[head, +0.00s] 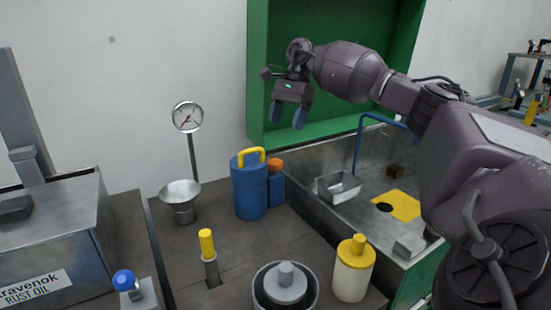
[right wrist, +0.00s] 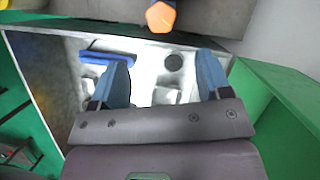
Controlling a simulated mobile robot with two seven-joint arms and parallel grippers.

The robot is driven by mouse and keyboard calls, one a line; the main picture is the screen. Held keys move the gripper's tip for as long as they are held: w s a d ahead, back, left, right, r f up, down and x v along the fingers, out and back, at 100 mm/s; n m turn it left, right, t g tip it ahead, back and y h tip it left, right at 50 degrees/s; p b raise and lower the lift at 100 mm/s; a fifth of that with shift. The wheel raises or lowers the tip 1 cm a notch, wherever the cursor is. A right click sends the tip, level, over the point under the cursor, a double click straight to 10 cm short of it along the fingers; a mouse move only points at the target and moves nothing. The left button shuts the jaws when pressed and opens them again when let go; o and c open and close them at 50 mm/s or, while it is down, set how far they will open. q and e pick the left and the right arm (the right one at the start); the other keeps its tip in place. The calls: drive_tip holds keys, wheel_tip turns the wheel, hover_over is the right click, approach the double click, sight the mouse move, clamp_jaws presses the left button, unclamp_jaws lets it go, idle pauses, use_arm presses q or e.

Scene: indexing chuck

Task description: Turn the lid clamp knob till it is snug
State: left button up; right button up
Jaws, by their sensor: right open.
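My right gripper (head: 287,116) is raised in front of the green cabinet, above the blue canister (head: 250,190) and the metal basin. Its two blue fingers are apart with nothing between them, and the open right gripper (right wrist: 163,72) also shows in the right wrist view. Several knob-like parts are in view: a grey knob (head: 286,272) on a round pot's lid, a yellow knob (head: 357,244) on a cream canister, and an orange cap (head: 275,163) on a small blue bottle. I cannot tell which is the lid clamp knob. My left gripper is out of view.
A dial gauge (head: 187,117) on a post stands behind a metal funnel (head: 179,197). A yellow-topped lever (head: 207,243) rises from the bench. The metal basin (head: 315,203) holds a small tray (head: 338,187) and a yellow plate (head: 397,205). A rust oil box (head: 50,245) stands left.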

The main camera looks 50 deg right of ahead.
sight(275, 161)
drive_tip(key=x, duration=0.8)
drive_tip(key=shift+a+f, duration=0.15)
drive_tip(key=shift+f, duration=0.25)
drive_tip(key=shift+x, duration=0.9)
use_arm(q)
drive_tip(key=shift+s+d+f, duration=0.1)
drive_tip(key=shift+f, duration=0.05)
use_arm(e)
drive_tip(key=shift+c, duration=0.3)
drive_tip(key=c, duration=0.9)
drive_tip(key=shift+o, duration=0.2)
